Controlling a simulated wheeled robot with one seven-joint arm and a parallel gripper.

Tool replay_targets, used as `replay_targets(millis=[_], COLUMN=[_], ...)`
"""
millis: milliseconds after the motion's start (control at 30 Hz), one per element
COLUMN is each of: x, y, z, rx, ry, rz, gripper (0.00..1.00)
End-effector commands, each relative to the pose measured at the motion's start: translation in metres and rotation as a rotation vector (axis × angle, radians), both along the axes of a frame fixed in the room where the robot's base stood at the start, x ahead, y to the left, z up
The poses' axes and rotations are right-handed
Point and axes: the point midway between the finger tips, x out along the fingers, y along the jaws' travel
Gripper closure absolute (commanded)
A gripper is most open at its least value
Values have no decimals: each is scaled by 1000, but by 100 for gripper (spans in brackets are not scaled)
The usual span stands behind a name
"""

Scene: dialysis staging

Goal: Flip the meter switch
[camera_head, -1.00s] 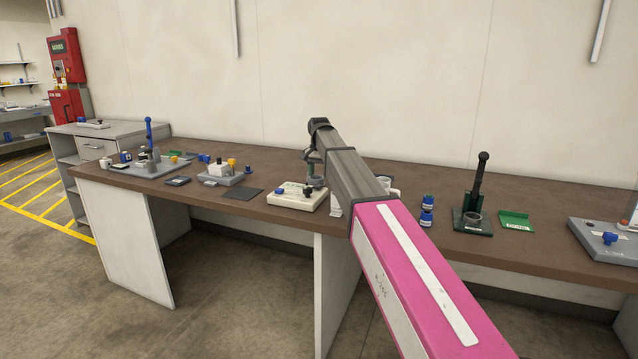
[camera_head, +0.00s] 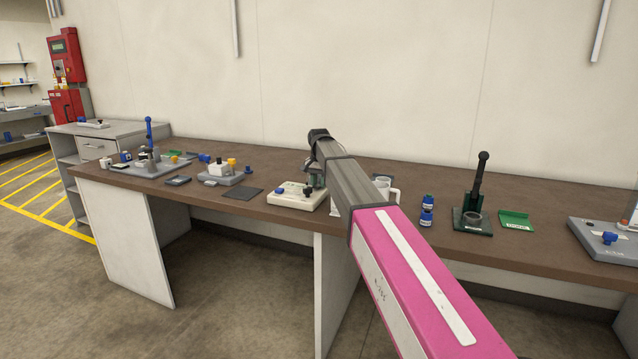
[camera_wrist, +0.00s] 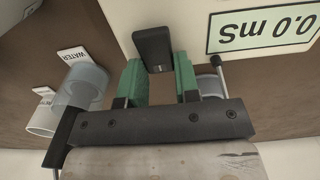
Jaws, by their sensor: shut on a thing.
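The meter (camera_head: 290,196) is a cream box with a blue knob on the brown table. In the wrist view it fills the top right (camera_wrist: 185,15), with a display (camera_wrist: 262,28) reading 0.0 mS upside down. Its black switch (camera_wrist: 152,42) stands up from the body. My gripper (camera_wrist: 158,70) has its green fingers on either side of the switch's lower part and is shut on it. In the head view my gripper (camera_head: 316,182) is at the meter's right end, and the arm partly hides that area.
A clear cup (camera_wrist: 82,84) labelled WATER and a white cup (camera_wrist: 42,118) stand beside the gripper. A dark mat (camera_head: 243,193) lies left of the meter.

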Motion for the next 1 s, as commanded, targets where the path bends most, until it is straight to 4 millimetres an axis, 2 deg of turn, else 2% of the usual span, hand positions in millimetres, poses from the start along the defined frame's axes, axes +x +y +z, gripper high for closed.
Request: replay_targets(millis=[500,867,900,967,1000], x=[-10,-8,-8,-8,-8], y=[3,3,3,3,3], z=[4,5,5,5,5], rx=[-127,-134,-134,-134,-134], ry=[-351,-373,-373,-373,-373], rz=[1,0,0,0,0], gripper=[94,94,60,45,45])
